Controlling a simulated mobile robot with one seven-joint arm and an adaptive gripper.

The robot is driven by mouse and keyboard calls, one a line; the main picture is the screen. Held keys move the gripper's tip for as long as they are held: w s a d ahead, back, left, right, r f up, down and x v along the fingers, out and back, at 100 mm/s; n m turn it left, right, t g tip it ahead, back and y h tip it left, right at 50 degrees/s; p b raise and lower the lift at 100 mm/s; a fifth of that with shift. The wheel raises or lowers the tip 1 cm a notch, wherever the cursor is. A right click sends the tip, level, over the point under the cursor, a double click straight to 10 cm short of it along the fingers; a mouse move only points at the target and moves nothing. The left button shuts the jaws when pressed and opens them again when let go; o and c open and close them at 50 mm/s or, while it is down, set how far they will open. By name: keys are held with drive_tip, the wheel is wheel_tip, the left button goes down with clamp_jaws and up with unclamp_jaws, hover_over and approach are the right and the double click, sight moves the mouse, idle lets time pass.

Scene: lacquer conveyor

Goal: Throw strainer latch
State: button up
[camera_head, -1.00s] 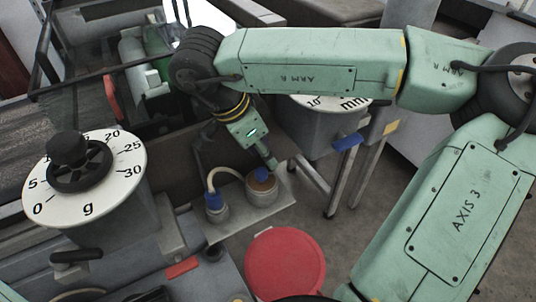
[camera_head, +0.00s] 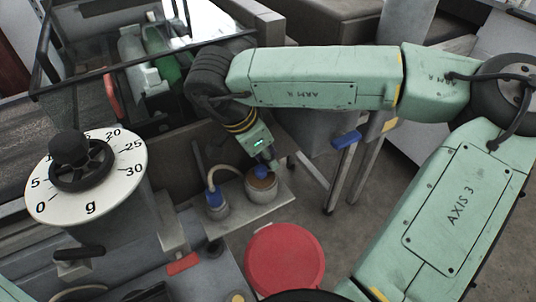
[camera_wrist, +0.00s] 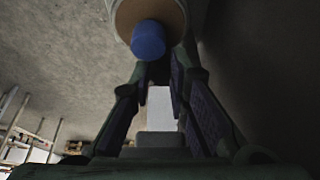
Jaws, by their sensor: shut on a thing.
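A round grey canister with a tan top (camera_head: 261,188), seemingly the strainer, stands on a grey ledge with a blue knob (camera_head: 262,172) on top. My gripper (camera_head: 271,163) reaches down to this knob from above. In the wrist view, the tan top (camera_wrist: 122,14) and the blue knob (camera_wrist: 148,40) show at the upper middle, by my fingertips. The fingers come in from both sides, shut on the knob. The exact contact is dark and hard to see. I cannot make out a separate latch arm.
A smaller blue-capped fitting (camera_head: 214,197) with a pale hose stands left of the canister. A red round lid (camera_head: 285,260) is in front. A dial marked g (camera_head: 85,178) stands at left. A blue handle (camera_head: 346,139) on a metal frame is at right.

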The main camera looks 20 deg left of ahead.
clamp_jaws()
drive_tip(key=shift+d+f, duration=0.1)
drive_tip(key=n+b, duration=0.1)
drive_tip(key=n+y+b, duration=0.1)
drive_tip(key=b, duration=0.1)
drive_tip(key=shift+w+d+f+n+t, duration=0.1)
drive_tip(key=shift+w+d+n+t, duration=0.2)
drive_tip(key=shift+d, duration=0.1)
drive_tip(key=n+b, duration=0.1)
drive_tip(key=n+y+b, duration=0.1)
drive_tip(key=shift+w+d+n, duration=0.3)
drive_tip(key=shift+d+n, duration=0.1)
drive_tip(key=shift+w+d+r+n+y+b, duration=0.2)
drive_tip(key=shift+n+y+b, duration=0.15)
drive_tip(key=shift+n, duration=0.55)
drive_tip(key=o, duration=0.6)
unclamp_jaws()
drive_tip(key=shift+o, duration=0.2)
